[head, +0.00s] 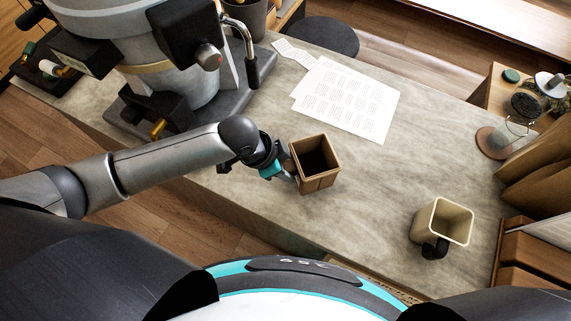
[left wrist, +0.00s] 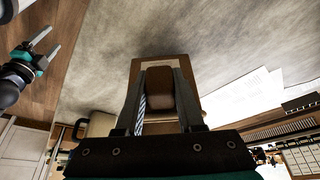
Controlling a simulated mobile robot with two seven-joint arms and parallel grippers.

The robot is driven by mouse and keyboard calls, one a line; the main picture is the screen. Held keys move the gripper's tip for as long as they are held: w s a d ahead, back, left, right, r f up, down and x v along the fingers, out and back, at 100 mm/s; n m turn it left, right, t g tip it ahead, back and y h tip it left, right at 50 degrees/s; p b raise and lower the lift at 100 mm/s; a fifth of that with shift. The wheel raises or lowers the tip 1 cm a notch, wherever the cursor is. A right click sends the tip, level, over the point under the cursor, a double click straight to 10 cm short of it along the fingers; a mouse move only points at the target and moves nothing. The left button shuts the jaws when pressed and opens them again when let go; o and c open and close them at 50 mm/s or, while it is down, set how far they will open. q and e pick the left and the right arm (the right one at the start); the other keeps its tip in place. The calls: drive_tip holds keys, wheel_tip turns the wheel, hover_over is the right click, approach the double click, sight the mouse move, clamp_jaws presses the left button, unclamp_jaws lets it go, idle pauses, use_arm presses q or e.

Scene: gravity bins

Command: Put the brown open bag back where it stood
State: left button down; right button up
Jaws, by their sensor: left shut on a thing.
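The brown open bag (head: 320,182) is a square, open-topped box shape with a dark inside, in the middle of the head view over the grey counter. My left gripper (head: 294,178) comes in from the left and is shut on its near left side. In the left wrist view the bag (left wrist: 160,66) sits between the two fingers (left wrist: 160,100). I cannot tell whether its base touches the counter. My right gripper (left wrist: 50,42) shows only in the left wrist view, at upper left, with its fingers apart and empty.
A cream square container with a black handle (head: 441,222) stands on the counter (head: 370,190) at the right. Printed sheets (head: 347,98) lie behind the bag. A large grey machine (head: 180,60) stands at upper left. A glass dripper stand (head: 503,140) and brown bags (head: 540,185) are at far right.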

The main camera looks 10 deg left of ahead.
use_arm(q)
drive_tip(key=shift+f, duration=0.65)
drive_tip(key=shift+f+b, duration=0.5)
drive_tip(key=shift+f, duration=0.05)
drive_tip(key=shift+c, duration=2.2)
unclamp_jaws()
drive_tip(key=shift+r, duration=0.1)
drive_tip(key=p+v, duration=0.1)
drive_tip(key=v, duration=1.4)
drive_tip(key=shift+a, duration=0.1)
